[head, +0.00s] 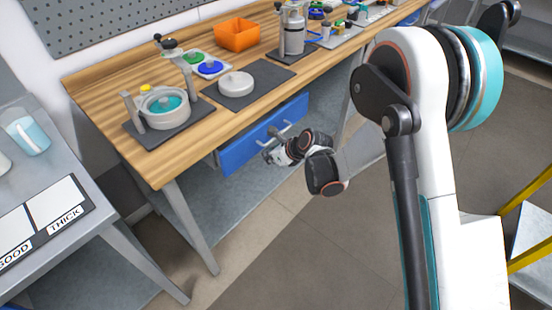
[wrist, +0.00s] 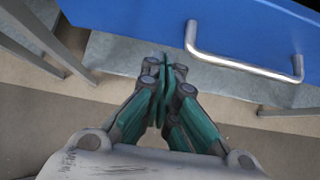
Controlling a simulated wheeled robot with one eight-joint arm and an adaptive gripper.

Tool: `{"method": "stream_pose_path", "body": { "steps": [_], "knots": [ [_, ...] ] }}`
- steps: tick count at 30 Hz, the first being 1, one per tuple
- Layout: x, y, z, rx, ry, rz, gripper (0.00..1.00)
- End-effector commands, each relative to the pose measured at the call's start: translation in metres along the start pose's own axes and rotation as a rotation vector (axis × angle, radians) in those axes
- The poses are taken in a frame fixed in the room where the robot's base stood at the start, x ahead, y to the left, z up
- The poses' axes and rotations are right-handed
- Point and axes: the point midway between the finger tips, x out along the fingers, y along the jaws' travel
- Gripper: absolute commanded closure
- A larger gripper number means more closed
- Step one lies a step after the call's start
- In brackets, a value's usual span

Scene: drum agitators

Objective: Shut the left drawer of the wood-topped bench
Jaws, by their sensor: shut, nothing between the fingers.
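The wood-topped bench (head: 95,92) runs from the left to the far right in the head view. Its left drawer has a blue front (head: 238,150) that appears to stand out a little from under the top. A metal bar handle (head: 276,134) is on that front. My gripper (head: 270,154) is in front of the drawer, near the handle. In the wrist view the shut, empty fingers (wrist: 164,72) point toward the blue drawer front (wrist: 130,14), left of the silver handle (wrist: 240,66). I cannot tell whether the fingertips touch the front.
A pot (head: 163,107) on a dark mat, a white disc (head: 236,84) and an orange bin (head: 237,35) stand on the bench. A grey table (head: 110,212) is at left, a yellow-framed stand (head: 530,255) at right. The floor between is clear.

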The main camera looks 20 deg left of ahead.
Motion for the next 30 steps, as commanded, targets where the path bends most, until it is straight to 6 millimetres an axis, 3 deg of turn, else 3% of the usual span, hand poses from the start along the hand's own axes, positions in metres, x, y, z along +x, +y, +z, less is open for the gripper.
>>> {"method": "stream_pose_path", "body": {
  "steps": [9, 23, 30],
  "knots": [
    [0.022, 0.000, 0.024, -0.001, -0.001, 0.000, 1.00],
    [0.025, 0.000, 0.029, -0.001, 0.000, 0.001, 1.00],
    [0.052, 0.001, 0.056, -0.002, -0.001, 0.002, 1.00]
  ]
}}
